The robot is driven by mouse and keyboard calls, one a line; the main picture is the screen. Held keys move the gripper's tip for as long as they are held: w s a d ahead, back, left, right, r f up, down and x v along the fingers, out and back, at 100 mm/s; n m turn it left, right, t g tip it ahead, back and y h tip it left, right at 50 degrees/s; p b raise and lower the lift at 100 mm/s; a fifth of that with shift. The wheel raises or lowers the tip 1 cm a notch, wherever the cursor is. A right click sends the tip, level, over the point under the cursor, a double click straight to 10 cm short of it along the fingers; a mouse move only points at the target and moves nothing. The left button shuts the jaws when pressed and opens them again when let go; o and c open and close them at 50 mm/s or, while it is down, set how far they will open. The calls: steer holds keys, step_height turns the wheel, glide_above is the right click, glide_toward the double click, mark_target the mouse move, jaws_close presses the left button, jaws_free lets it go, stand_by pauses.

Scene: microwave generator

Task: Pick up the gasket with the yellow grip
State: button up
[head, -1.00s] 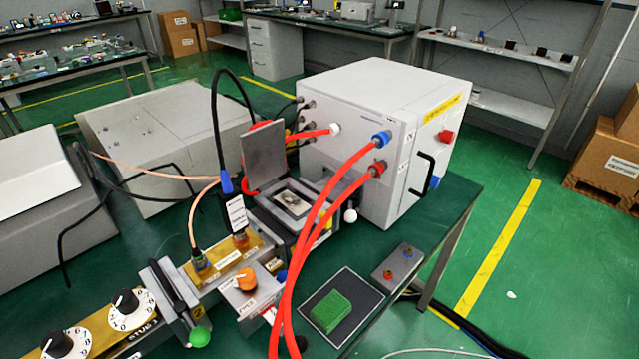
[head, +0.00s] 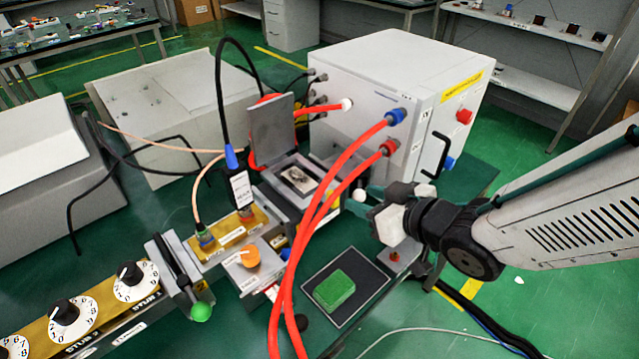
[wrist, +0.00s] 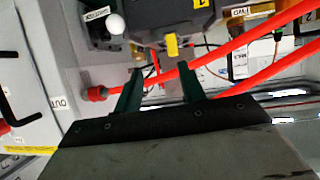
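In the wrist view a small yellow tab (wrist: 172,45), which looks like the gasket's grip, sits at the edge of a dark block just beyond my fingertips. The gasket's body cannot be made out there. In the head view I cannot clearly pick out the gasket; red hoses cross that area. My gripper (wrist: 161,70) has its two dark green fingers apart with nothing held between them. It also shows in the head view (head: 362,202), right of the hoses, near the white ball knob. The yellow tab is slightly right of the middle between the fingers and apart from them.
Thick red hoses (head: 350,165) arch from the white generator cabinet (head: 385,75) and pass close to my gripper. An open-lidded chamber (head: 270,132) stands behind them. A green block (head: 334,290) lies on a dark mat in front. A white ball knob (wrist: 112,24) is left of the tab.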

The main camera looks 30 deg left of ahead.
mark_target(336, 196)
steer(key=shift+s+a+f+n+g+y, duration=0.2)
steer(key=shift+s+a, duration=0.25)
steer(key=shift+a, duration=0.15)
steer(key=shift+s+a+f+n+g+y, duration=0.1)
steer(key=shift+s+a+f+g, duration=0.1)
steer(key=shift+s+a, duration=0.3)
steer(key=x, duration=0.7)
steer(key=shift+w, duration=0.45)
steer(key=shift+c, duration=0.3)
jaws_close()
